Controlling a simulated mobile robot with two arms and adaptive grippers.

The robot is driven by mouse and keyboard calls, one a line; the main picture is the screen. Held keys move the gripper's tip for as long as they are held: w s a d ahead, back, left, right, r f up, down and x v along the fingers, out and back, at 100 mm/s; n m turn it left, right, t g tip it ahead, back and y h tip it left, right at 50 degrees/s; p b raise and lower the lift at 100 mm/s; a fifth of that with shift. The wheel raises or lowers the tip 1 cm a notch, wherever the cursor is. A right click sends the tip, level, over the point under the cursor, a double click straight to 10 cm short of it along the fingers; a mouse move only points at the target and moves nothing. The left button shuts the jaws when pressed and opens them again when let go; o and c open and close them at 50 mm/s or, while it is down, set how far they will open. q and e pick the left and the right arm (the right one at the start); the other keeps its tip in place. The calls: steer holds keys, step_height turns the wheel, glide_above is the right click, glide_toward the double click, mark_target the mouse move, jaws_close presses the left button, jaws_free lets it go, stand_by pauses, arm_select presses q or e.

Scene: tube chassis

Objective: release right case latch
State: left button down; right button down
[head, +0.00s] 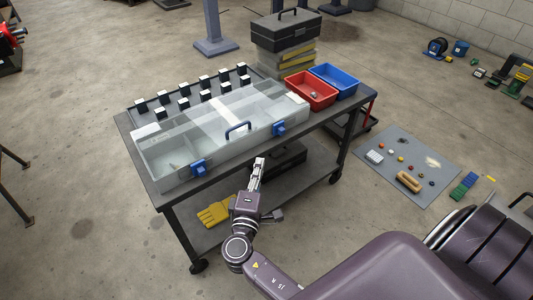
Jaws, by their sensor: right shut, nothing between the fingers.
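A clear compartment case (160,165) lies on top of the dark cart, its lid apparently down. Whether each latch is fastened is too small to tell. My right gripper (260,162) is in front of the case, below and left of the right latch in the picture. It is shut and empty, pointing up toward the cart edge, and appears apart from the latch. My left gripper is not in view.
A red bin (311,90) and a blue bin (335,80) stand right of the case. Behind it are a rack of dark blocks (184,104) and a black toolbox (283,32) on stacked cases.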

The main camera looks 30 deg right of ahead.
mark_target(283, 133)
steer(key=x, duration=0.8)
steer(key=shift+w+d, duration=0.25)
steer(key=shift+w, duration=0.05)
steer(key=d, duration=0.2)
steer(key=shift+w+d, duration=0.25)
steer(key=shift+d, duration=0.05)
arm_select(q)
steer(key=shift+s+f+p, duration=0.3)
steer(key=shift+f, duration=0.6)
arm_select(e)
steer(key=shift+d, duration=0.85)
